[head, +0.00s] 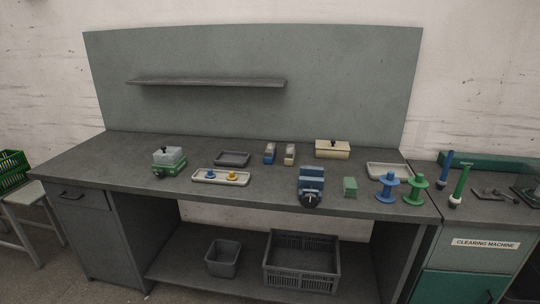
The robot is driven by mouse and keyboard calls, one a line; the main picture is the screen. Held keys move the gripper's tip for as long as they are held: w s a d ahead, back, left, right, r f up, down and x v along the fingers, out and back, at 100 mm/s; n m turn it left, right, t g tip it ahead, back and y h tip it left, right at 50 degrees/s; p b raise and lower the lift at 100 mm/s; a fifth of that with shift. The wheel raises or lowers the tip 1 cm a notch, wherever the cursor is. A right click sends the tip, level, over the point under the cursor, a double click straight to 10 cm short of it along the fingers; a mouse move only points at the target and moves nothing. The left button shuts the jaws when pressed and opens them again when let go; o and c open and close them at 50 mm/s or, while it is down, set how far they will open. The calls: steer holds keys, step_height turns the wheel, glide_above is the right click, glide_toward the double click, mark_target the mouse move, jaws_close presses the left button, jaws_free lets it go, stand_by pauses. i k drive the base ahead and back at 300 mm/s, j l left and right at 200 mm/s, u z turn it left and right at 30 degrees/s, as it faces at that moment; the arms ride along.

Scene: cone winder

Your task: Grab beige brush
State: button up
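A small upright beige item with a greyish top (290,154), which looks like the beige brush, stands on the grey workbench (120,170) toward its back middle. A similar blue item (269,153) stands just left of it, with a narrow gap between them. The beige item looks unobstructed from this view, but it is too small to make out bristles. My gripper is not in view.
A beige box with a dark knob (332,149) stands to the right, a dark tray (232,159) to the left. In front are a blue vise (311,184) and a pale tray (206,178). A shelf (207,83) overhangs the back left.

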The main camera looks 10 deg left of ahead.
mark_target(289, 151)
steer(key=i+u, duration=0.3)
steer(key=i, duration=0.25)
steer(key=i+l+u, duration=0.25)
steer(key=i, duration=0.3)
steer(key=i+l+u, duration=0.15)
steer(key=i+u, duration=0.15)
steer(key=i, duration=0.25)
steer(key=i+l+u, duration=0.3)
steer(key=i, duration=0.2)
